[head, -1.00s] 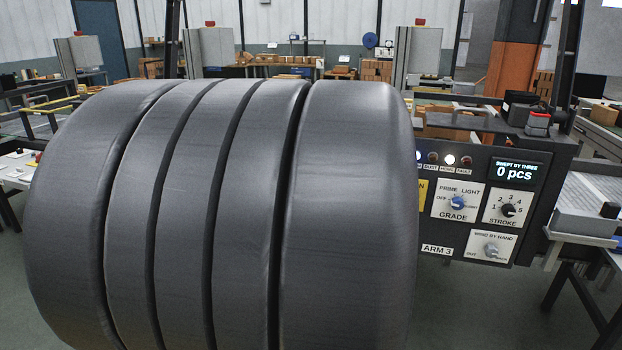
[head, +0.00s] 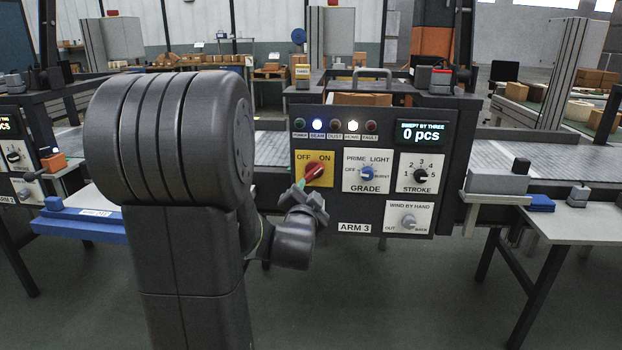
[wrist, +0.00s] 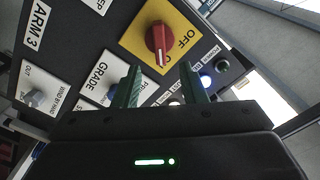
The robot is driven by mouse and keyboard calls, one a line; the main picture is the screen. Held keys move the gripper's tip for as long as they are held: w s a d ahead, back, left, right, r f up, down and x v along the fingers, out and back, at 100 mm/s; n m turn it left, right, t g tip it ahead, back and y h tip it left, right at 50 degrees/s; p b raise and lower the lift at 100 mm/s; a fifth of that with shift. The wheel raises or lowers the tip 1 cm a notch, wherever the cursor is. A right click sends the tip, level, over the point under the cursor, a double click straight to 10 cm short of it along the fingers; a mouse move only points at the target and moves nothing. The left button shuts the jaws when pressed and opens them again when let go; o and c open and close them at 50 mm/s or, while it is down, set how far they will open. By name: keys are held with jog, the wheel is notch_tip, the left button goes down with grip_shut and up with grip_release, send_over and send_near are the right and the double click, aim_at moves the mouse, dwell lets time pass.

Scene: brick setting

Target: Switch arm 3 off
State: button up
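The ARM 3 panel (head: 275,218) stands ahead, dark, with a red rotary switch (head: 316,171) on a yellow OFF/ON plate (head: 327,155). In the head view the switch handle slants up to the right, toward ON. My gripper (head: 299,188) is just in front of the plate's lower left. In the wrist view my gripper (wrist: 161,84) is open and empty, its two green fingers apart. The red switch (wrist: 159,42) lies beyond the fingertips, roughly in line with the gap. I see no contact.
The panel also carries a blue GRADE knob (head: 367,173), a black STROKE knob (head: 420,175) and a grey WIND BY HAND knob (head: 408,221). The BEAM (head: 317,124) and HOME (head: 352,125) lamps glow. The display (head: 424,133) reads 0 pcs. A conveyor (head: 520,148) runs behind.

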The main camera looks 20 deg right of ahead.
aim_at(313, 176)
jog(key=x, duration=0.9)
jog(key=shift+w+d, duration=0.1)
jog(key=shift+w, duration=0.15)
jog(key=shift+c, duration=0.5)
grip_shut()
